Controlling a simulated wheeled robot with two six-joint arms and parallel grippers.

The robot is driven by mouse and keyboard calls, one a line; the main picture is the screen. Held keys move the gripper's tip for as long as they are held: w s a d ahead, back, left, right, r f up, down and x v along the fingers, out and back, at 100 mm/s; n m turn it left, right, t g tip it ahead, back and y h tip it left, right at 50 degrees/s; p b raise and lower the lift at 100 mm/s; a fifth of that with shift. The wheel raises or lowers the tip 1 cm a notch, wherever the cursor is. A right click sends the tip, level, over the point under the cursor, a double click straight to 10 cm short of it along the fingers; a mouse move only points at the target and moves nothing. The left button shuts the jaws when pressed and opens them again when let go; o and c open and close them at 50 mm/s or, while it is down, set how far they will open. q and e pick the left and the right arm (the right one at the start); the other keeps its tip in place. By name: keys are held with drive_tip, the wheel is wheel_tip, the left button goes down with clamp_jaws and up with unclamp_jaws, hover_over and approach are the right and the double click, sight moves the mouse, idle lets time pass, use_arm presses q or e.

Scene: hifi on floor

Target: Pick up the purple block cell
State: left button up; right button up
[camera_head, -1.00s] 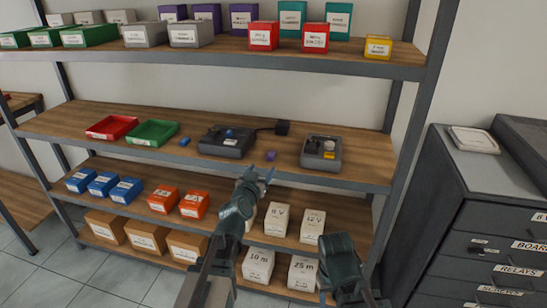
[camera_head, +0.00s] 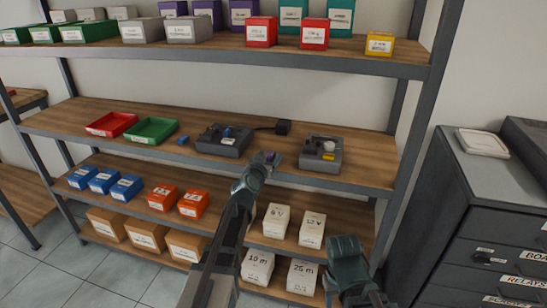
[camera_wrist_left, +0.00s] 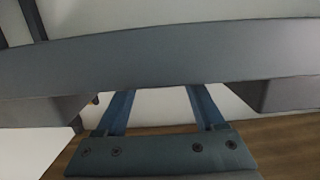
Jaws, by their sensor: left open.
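The small purple block cell (camera_head: 276,158) lies on the wooden middle shelf, between two dark grey devices. My left gripper (camera_head: 266,157) is open at the shelf's front, with its fingertips close to the block's left side. I cannot tell whether they touch it or are around it. In the left wrist view, the two blue fingers (camera_wrist_left: 164,104) stand apart with no block visible between them. Part of my right arm shows low in the head view, but its fingers do not show.
The left device (camera_head: 222,141) and the right device (camera_head: 321,155) flank the block. A green tray (camera_head: 152,131), a red tray (camera_head: 111,124) and a blue block (camera_head: 183,140) lie further left. The upper shelf (camera_head: 220,57) runs above, and the middle shelf's front edge (camera_head: 325,181) is close.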

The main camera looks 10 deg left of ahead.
use_arm(q)
drive_tip(key=shift+c, duration=0.8)
clamp_jaws()
drive_tip(key=shift+r, duration=0.1)
use_arm(e)
drive_tip(key=shift+r, duration=0.15)
